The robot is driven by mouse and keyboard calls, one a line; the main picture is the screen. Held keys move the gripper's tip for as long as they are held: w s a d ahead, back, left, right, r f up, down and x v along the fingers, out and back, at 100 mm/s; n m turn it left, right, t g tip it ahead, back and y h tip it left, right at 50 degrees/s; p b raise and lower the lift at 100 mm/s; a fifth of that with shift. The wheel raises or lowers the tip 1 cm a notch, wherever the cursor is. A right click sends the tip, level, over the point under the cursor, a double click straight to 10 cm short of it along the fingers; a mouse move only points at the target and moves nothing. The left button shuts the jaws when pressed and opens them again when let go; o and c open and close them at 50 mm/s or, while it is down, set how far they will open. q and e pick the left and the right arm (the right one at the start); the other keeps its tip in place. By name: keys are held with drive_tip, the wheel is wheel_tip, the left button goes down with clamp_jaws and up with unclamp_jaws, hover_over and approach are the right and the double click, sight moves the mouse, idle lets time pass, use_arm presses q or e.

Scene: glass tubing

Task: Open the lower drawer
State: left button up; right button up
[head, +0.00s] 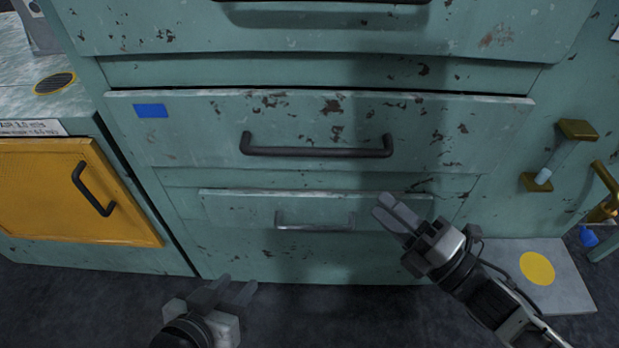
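The lowest drawer (240,209) is a narrow worn teal front low on the cabinet, with a thin grey bar handle (315,226). Its light top edge shows; I cannot tell whether it stands slightly out. A wider drawer (200,135) above it has a blue sticker (151,111) and a dark bar handle (318,151); it looks closed. My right gripper (382,206) is in front of the lowest drawer's right end, right of the grey handle and apart from it. Its fingers lie close together. My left gripper (240,286) is low, left of the handle, open and empty.
Another drawer (130,30) is at the top. A yellow door (60,190) with a black handle is at the left. Brass fittings (577,130) stick out at the right, above a grey plate with a yellow disc (537,268). Dark floor (330,315) lies clear in front.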

sight(321, 149)
drive_tip(key=x, duration=1.6)
drive_tip(key=shift+w+p, duration=0.1)
drive_tip(key=shift+p, duration=0.3)
clamp_jaws()
